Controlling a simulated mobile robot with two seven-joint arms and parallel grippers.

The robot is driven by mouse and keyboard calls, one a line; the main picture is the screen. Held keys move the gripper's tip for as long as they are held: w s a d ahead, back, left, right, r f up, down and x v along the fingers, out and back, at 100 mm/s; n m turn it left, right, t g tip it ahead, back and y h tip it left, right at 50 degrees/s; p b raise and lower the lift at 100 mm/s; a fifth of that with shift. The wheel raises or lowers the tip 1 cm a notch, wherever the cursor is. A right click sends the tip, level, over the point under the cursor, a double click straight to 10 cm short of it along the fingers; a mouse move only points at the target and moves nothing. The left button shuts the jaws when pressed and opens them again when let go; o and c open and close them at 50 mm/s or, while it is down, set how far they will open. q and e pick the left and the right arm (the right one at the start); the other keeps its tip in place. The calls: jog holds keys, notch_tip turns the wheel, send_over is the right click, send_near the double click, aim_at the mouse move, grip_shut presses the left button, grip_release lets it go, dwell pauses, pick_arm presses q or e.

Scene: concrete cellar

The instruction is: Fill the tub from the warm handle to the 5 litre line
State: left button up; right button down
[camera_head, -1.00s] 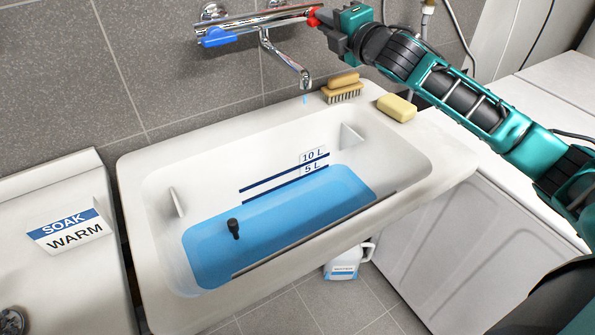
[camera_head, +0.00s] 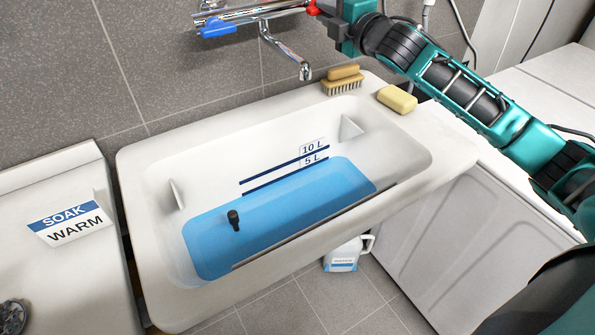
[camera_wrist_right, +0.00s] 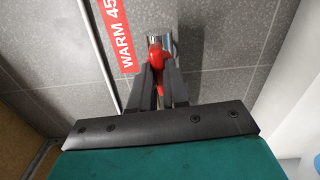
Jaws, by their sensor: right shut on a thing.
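The white tub (camera_head: 150,255) holds blue water (camera_head: 275,215). Its back wall bears a 10 L line and a 5 L line (camera_head: 285,176); the water's back edge lies at or just below the 5 L line. The chrome tap's spout (camera_head: 304,70) hangs over the tub's back edge, with no stream visible. The tap has a blue handle (camera_head: 217,27) on its left and a red handle (camera_head: 313,8) on its right. My right gripper (camera_wrist_right: 158,78) is shut on the red handle, below a red label (camera_wrist_right: 117,32) reading WARM 45. My left gripper is not in view.
A brush (camera_head: 343,84) and yellow soap (camera_head: 397,99) sit on the tub's back right rim. A dark knob (camera_head: 234,220) stands in the water. A SOAK WARM sign (camera_head: 70,223) is at left. A white jug (camera_head: 344,255) stands on the floor.

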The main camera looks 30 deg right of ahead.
jog(key=n, duration=0.3)
jog(key=shift+n, duration=0.3)
jog(key=shift+n, duration=0.5)
dwell(0.6)
dwell(1.5)
dwell(0.9)
